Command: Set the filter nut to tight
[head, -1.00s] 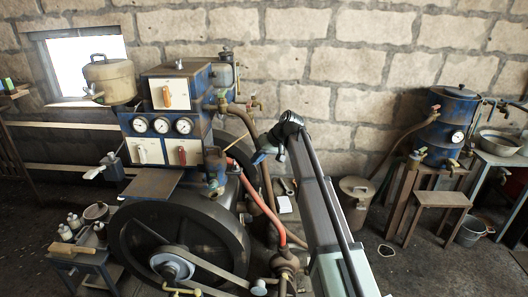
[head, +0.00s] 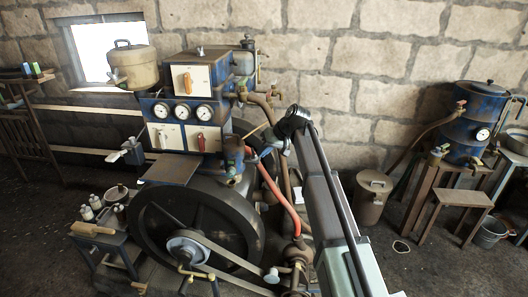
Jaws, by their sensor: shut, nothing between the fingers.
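My arm rises from the lower right to a dark joint in front of the engine. My gripper (head: 262,152) is small and partly hidden at the end of the arm, just right of a blue-and-copper fitting (head: 233,158) on the engine's side. It looks shut and empty. I cannot tell if it touches the fitting. The filter nut is not clearly identifiable. A blue-grey canister (head: 243,62) with a small top fitting stands at the back right of the engine, but I cannot tell whether it is the filter. No tight or loose marking is readable.
The engine has a big dark flywheel (head: 160,215) with a belt, a red hose (head: 284,205) and three gauges (head: 183,113). A tool stand (head: 108,240) is at left. A lidded bin (head: 371,196), a stool (head: 462,199) and a blue tank (head: 476,110) stand at right. Floor between is mostly free.

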